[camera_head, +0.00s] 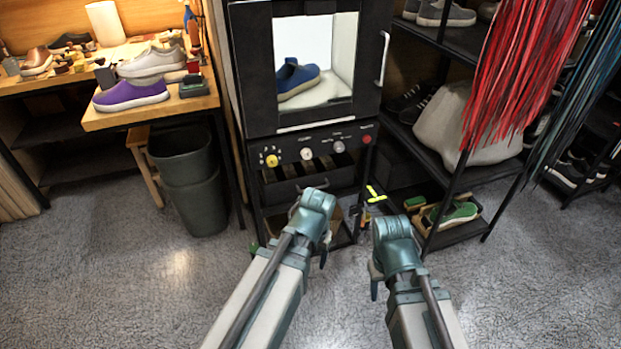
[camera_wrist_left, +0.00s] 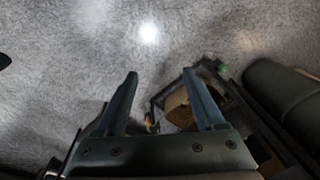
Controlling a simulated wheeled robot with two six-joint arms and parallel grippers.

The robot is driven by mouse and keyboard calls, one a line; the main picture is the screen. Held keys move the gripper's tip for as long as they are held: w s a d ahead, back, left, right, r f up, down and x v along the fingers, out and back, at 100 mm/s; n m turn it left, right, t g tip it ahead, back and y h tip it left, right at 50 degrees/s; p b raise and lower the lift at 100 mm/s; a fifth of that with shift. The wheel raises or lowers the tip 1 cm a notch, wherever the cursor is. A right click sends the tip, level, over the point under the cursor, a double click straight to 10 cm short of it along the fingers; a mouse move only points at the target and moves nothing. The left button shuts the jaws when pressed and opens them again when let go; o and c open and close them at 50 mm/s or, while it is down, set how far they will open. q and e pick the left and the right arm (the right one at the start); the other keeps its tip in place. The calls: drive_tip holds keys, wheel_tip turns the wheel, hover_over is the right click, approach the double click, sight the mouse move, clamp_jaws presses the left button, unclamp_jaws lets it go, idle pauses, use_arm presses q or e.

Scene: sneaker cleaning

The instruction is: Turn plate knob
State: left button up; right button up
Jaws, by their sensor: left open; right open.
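The control panel sits below the cabinet's window in the head view. It carries a yellow knob (camera_head: 271,160), a white knob (camera_head: 306,153), a paler knob (camera_head: 339,147) and a red button (camera_head: 366,139). I cannot tell which is the plate knob. My left gripper (camera_head: 323,250) is below and in front of the panel, its fingers mostly hidden by the wrist. The left wrist view shows its two fingers (camera_wrist_left: 160,74) apart, with nothing between them. My right gripper (camera_head: 376,280) is lower and right of the panel, open, touching no knob; its fingers are partly hidden.
The black cabinet (camera_head: 251,75) holds a blue shoe (camera_head: 297,79) behind its window. A dark bin (camera_head: 190,185) stands at left, also in the left wrist view (camera_wrist_left: 283,95). A shoe rack (camera_head: 458,233) stands at right. Grey floor (camera_head: 110,270) is clear in front.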

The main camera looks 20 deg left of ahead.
use_arm(q)
drive_tip(key=w+a+f+n+t+y+b, duration=0.1)
drive_tip(key=w+a+f+n+y+b, duration=0.2)
drive_tip(key=f+b, duration=0.5)
drive_tip(key=n+t+y+b, duration=0.25)
drive_tip(key=t+y, duration=0.35)
drive_tip(key=t, duration=0.7)
approach(308, 156)
drive_tip(key=shift+m, duration=0.45)
drive_tip(key=x, duration=0.9)
drive_tip(key=shift+w+a+b, duration=0.2)
drive_tip(key=shift+b, duration=0.15)
use_arm(e)
wheel_tip(308, 156, down, 14)
drive_tip(key=shift+r, duration=0.15)
use_arm(q)
clamp_jaws()
